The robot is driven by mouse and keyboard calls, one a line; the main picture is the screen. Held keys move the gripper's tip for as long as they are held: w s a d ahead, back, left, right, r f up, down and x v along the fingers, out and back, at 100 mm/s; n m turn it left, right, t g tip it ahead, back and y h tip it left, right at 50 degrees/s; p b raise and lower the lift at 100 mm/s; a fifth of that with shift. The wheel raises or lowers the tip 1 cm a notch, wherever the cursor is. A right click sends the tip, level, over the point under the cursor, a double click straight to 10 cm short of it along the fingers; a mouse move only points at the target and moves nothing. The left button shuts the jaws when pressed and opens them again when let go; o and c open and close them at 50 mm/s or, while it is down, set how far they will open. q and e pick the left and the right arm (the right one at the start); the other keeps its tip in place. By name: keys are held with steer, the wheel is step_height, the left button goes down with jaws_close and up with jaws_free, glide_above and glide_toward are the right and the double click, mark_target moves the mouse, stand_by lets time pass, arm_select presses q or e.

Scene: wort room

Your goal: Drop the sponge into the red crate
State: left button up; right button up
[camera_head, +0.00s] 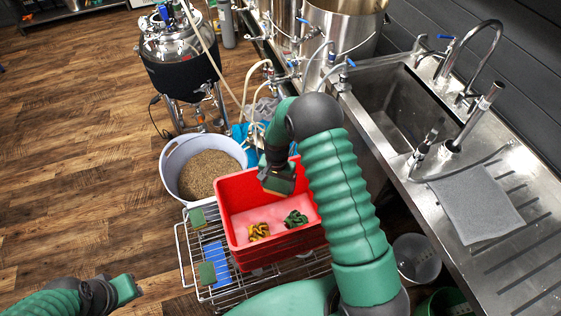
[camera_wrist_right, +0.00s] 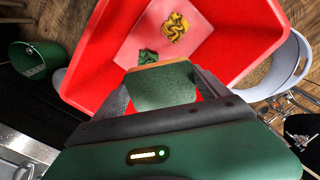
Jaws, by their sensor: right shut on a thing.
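The red crate (camera_head: 234,226) stands on a wire rack in the middle of the head view. It also fills much of the right wrist view (camera_wrist_right: 250,45). My right gripper (camera_head: 277,182) is over the crate's far part and is shut on a sponge (camera_wrist_right: 162,87), green on its broad face with an orange edge. The sponge is apart from the crate floor as far as I can see. A yellow bundle (camera_head: 258,231) and a dark green bundle (camera_head: 295,219) lie inside the crate. My left gripper (camera_head: 128,289) is low at the left, its jaws unclear.
Two green pads (camera_head: 197,218) (camera_head: 207,273) and a blue piece (camera_head: 217,262) lie on the wire rack (camera_head: 185,262) left of the crate. A white tub of grain (camera_head: 171,160) stands behind. A steel sink counter (camera_head: 440,215) is at the right.

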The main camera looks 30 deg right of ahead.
steer(key=shift+s+d+r+m+p, duration=0.15)
steer(key=shift+d+r+m+p, duration=0.15)
steer(key=shift+d+r, duration=0.1)
steer(key=shift+d+f, duration=0.2)
steer(key=shift+f, duration=0.1)
arm_select(q)
steer(key=b+x, duration=0.1)
steer(key=b, duration=0.1)
steer(key=b+x, duration=0.1)
steer(key=b, duration=0.1)
steer(key=shift+s+f+b, duration=0.25)
steer(key=shift+b, duration=0.1)
arm_select(e)
step_height(320, 180, down, 6)
steer(key=shift+f, duration=0.1)
arm_select(q)
steer(key=shift+d, duration=0.1)
arm_select(e)
steer(key=o, duration=1.1)
steer(key=shift+o, duration=0.2)
arm_select(q)
steer(key=shift+f+b, duration=0.6)
steer(key=shift+b, duration=0.05)
arm_select(e)
step_height(320, 180, up, 17)
glide_above(281, 183)
steer(key=shift+f, duration=0.1)
